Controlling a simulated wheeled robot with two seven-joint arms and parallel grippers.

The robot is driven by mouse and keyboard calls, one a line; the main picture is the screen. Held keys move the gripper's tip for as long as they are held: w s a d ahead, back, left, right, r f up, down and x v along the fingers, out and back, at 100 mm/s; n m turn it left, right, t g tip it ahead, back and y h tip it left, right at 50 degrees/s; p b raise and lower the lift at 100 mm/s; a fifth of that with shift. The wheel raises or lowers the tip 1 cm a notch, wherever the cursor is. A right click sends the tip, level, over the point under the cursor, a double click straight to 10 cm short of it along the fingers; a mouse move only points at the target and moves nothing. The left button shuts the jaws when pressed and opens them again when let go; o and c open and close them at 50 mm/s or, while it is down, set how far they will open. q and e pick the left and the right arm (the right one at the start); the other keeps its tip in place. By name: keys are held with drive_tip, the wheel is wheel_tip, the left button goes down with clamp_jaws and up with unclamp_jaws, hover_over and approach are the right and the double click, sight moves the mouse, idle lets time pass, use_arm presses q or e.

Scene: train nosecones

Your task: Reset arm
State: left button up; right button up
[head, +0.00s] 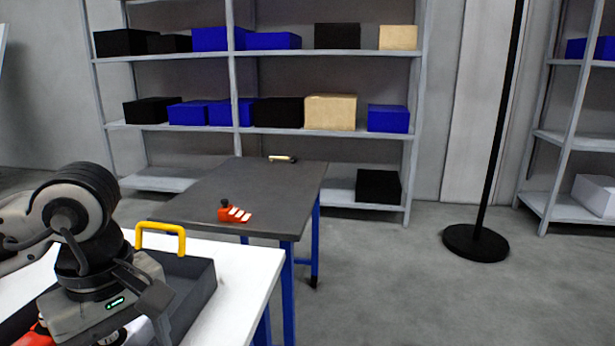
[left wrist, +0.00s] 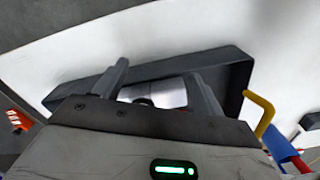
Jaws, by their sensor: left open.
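My left arm comes in from the left in the head view, with its gripper (head: 125,325) low over a dark grey tray (head: 198,295) on a white table. In the left wrist view the two fingers of this gripper (left wrist: 160,88) are apart, pointing into the tray (left wrist: 228,72). A white piece (left wrist: 160,94) lies in the tray between or just beyond the fingers; I cannot tell whether they touch it. Part of a red and white piece (head: 35,337) shows at the lower left of the head view. My right gripper is in neither view.
The tray has a yellow handle (head: 160,236). A dark table (head: 255,185) with blue legs stands beyond the white table (head: 250,265), bearing a red and white nosecone piece (head: 234,213) and a small pale item (head: 282,159).

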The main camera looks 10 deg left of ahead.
use_arm(q)
drive_tip(key=d+m, duration=0.1)
drive_tip(key=m, duration=0.2)
drive_tip(key=d+f+m+p, duration=0.1)
drive_tip(key=m, duration=0.2)
drive_tip(key=w+d+m, duration=0.1)
drive_tip(key=m, duration=0.2)
drive_tip(key=shift+w+d+f+p, duration=0.1)
drive_tip(key=shift+d+f+p, duration=0.1)
drive_tip(key=shift+d+p, duration=0.15)
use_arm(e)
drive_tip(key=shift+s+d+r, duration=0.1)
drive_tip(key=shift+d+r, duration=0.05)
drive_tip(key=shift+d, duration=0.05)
